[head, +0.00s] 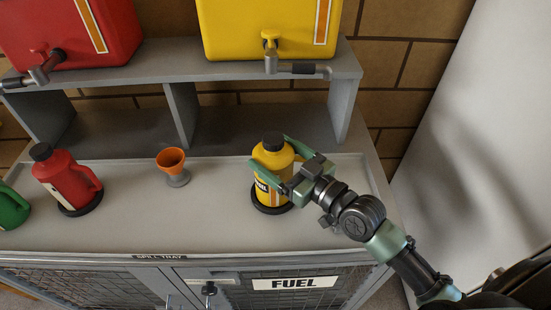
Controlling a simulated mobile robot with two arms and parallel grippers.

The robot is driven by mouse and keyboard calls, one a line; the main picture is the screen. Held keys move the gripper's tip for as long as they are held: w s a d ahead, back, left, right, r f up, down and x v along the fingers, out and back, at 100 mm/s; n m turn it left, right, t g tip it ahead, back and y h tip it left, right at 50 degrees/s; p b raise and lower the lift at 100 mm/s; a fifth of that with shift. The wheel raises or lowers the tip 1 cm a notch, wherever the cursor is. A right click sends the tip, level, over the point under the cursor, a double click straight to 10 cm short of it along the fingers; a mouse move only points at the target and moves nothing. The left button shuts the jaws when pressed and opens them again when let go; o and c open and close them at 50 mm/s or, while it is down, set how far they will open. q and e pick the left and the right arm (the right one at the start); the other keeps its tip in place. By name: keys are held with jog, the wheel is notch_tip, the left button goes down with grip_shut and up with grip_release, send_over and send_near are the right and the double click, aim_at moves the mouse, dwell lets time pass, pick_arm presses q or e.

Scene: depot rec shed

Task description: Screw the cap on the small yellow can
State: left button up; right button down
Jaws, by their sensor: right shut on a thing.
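The small yellow can (269,160) stands upright on a round black base on the spill tray (222,212), right of the middle. A black cap (272,139) sits on top of it; I cannot tell how tightly it is on. My right gripper (275,158) comes in from the right, with its green fingers on either side of the can's upper body, shut on it. The fingers and wrist hide part of the can's right side. My left gripper is not in view.
A red can (58,173) with a dark cap and a green can (12,209) stand at the left. An orange funnel (171,158) stands between the red and yellow cans. Large red (100,30) and yellow (240,30) tanks with taps sit on the shelf (150,74) above.

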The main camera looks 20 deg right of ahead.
jog(key=shift+f, duration=0.25)
jog(key=shift+f, duration=0.2)
grip_release()
jog(key=shift+f, duration=0.1)
jog(key=b+v, duration=0.2)
jog(key=v, duration=1)
